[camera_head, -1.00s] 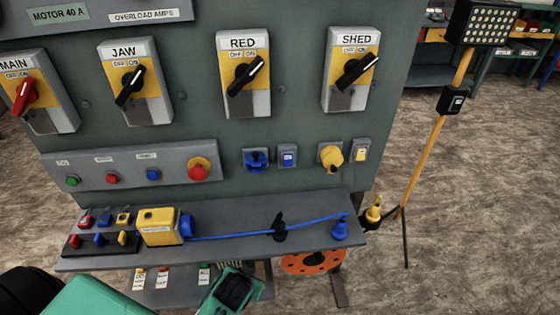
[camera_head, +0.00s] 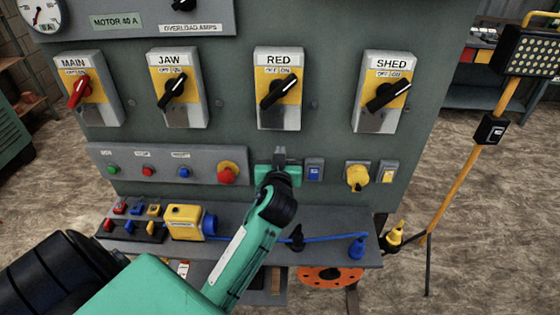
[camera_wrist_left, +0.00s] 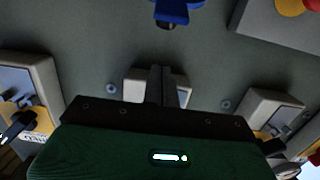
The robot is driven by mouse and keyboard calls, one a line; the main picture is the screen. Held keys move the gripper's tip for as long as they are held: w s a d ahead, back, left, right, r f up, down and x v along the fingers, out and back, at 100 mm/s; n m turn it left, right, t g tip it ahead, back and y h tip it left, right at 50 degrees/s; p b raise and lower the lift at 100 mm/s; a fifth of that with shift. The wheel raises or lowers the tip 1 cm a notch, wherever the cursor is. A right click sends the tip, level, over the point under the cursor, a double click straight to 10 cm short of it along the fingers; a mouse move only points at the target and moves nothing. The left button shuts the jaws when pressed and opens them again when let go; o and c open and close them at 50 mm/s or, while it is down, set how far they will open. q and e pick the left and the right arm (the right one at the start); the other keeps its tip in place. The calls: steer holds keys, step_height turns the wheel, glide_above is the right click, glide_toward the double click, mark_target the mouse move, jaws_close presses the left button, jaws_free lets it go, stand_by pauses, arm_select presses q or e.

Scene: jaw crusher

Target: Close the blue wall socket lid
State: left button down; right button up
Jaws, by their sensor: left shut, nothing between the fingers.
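The blue wall socket is hidden behind my left gripper (camera_head: 280,156) in the head view. In the left wrist view part of the blue socket (camera_wrist_left: 178,12) shows at the top edge, cut off by the frame; I cannot tell how far its lid stands open. My left gripper's fingers (camera_wrist_left: 160,75) are shut and empty. They point towards the panel, apart from the blue part in the wrist picture. My right gripper is not in view.
A shelf (camera_head: 240,212) below holds a blue cable and plug (camera_head: 357,246).

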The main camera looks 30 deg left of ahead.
arm_select(q)
steer(key=shift+r+x, duration=0.2)
steer(key=shift+x, duration=0.75)
steer(key=f, duration=0.1)
steer(key=f+p, duration=0.1)
steer(key=f, duration=0.1)
steer(key=shift+s+d+f, duration=0.1)
steer(key=shift+s+d, duration=0.1)
steer(key=shift+s, duration=0.15)
steer(key=shift+s+d+f, duration=0.15)
steer(key=shift+s+f, duration=0.1)
steer(key=shift+f, duration=0.25)
